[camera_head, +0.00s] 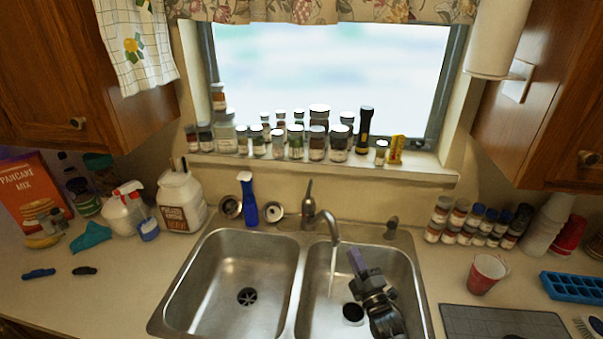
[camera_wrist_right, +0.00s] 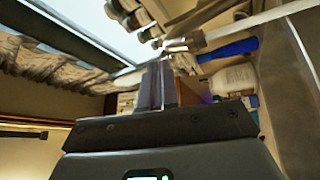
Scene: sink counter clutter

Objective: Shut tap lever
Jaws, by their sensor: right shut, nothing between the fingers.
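The chrome tap (camera_head: 320,218) stands behind the divider of the double sink, its spout curving over the right basin. Its lever (camera_head: 308,188) points up from the top of the tap body. A thin stream of water (camera_head: 332,270) falls from the spout into the right basin. My right gripper (camera_head: 356,260) is over the right basin, to the right of the stream, apart from the lever. Its fingers are together and empty; they also show in the right wrist view (camera_wrist_right: 157,85). My left gripper is not in view.
A blue spray bottle (camera_head: 248,202) and a white jug (camera_head: 182,202) stand left of the tap. Several jars line the window sill (camera_head: 420,163). More jars stand at right, near a red cup (camera_head: 486,273). The left basin (camera_head: 235,265) is empty.

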